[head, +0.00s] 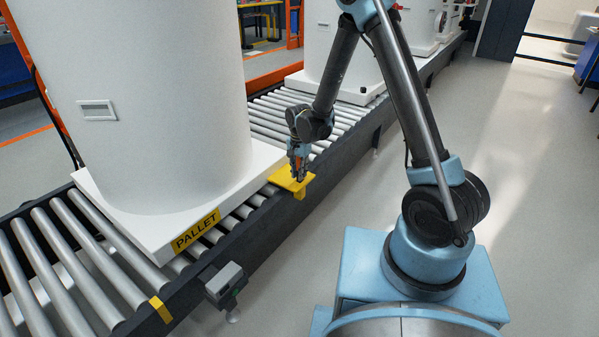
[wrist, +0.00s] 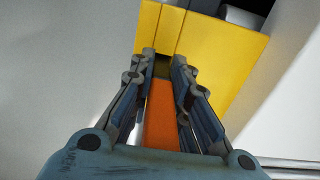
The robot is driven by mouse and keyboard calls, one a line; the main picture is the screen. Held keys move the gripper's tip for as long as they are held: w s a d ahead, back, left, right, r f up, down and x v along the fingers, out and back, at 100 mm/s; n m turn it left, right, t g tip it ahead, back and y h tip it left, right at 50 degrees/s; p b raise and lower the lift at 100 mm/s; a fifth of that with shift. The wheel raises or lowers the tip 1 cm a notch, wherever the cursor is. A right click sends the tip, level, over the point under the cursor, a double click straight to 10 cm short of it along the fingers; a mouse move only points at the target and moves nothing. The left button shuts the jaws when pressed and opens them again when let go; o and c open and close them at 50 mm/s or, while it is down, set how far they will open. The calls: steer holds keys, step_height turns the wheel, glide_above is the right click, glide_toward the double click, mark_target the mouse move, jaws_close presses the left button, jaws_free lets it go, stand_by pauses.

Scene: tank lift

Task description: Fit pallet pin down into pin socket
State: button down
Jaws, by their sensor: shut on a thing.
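The pallet pin (wrist: 162,115) shows as an orange bar between my fingers in the wrist view, and a bit of its orange (head: 294,162) shows in the head view. My gripper (head: 299,177) points down and is shut on it. The yellow pin socket (head: 280,180) sits on the conveyor's side rail, beside the pallet. In the wrist view the socket (wrist: 228,60) fills the upper middle, with my fingertips (wrist: 164,60) over it. A dark patch lies at the pin's far end, between the fingertips. The pin's lower end is hidden, so I cannot tell whether it is inside the socket.
A white pallet (head: 150,238) labelled PALLET carries a large white tank (head: 150,100) on the roller conveyor, close to the socket. A grey box (head: 224,283) hangs on the rail nearer me. The floor (head: 400,270) right of the conveyor is clear.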

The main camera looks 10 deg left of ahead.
steer(key=shift+f, duration=0.95)
steer(key=shift+r, duration=0.15)
steer(key=shift+r, duration=1.9)
steer(key=shift+f, duration=2)
stand_by(0.8)
steer(key=c, duration=1.4)
jaws_free()
steer(key=shift+c, duration=0.2)
step_height(320, 180, up, 12)
steer(key=shift+f, duration=0.1)
